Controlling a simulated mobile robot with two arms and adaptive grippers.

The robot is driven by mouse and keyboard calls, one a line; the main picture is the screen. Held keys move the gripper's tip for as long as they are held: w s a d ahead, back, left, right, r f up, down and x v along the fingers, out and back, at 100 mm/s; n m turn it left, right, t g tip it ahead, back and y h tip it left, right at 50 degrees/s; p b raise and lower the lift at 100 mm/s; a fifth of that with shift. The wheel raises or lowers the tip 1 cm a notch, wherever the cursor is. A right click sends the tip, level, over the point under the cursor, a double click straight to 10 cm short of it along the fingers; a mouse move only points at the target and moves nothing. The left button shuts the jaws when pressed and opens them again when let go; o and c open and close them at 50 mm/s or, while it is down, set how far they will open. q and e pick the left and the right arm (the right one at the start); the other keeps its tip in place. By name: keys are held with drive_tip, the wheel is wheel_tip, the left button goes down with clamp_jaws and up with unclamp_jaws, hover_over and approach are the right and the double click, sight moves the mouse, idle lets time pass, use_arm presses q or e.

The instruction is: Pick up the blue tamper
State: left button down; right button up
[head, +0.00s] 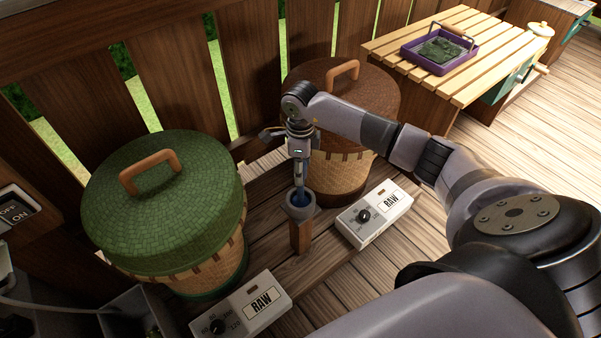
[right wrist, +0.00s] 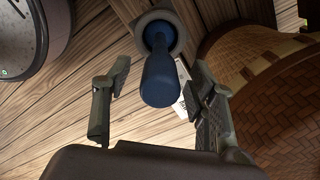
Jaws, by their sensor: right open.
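The blue tamper (right wrist: 161,78) stands in a round grey holder (right wrist: 172,22) in the right wrist view, its handle pointing towards my palm. My right gripper (right wrist: 158,85) is open, with one finger on each side of the handle and a visible gap on both sides. In the head view my right gripper (head: 301,176) points down over the holder on its wooden post, and only a little of the blue tamper (head: 300,197) shows below it. My left gripper is not in view.
A green-lidded basket (head: 205,210) stands left of the post and a brown-lidded basket (head: 370,95) close behind it to the right. White RAW dial boxes lie at right (head: 374,214) and front left (head: 241,303). A slatted table (head: 490,50) holds a purple tray (head: 462,62).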

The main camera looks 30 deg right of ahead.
clamp_jaws()
idle(0.5)
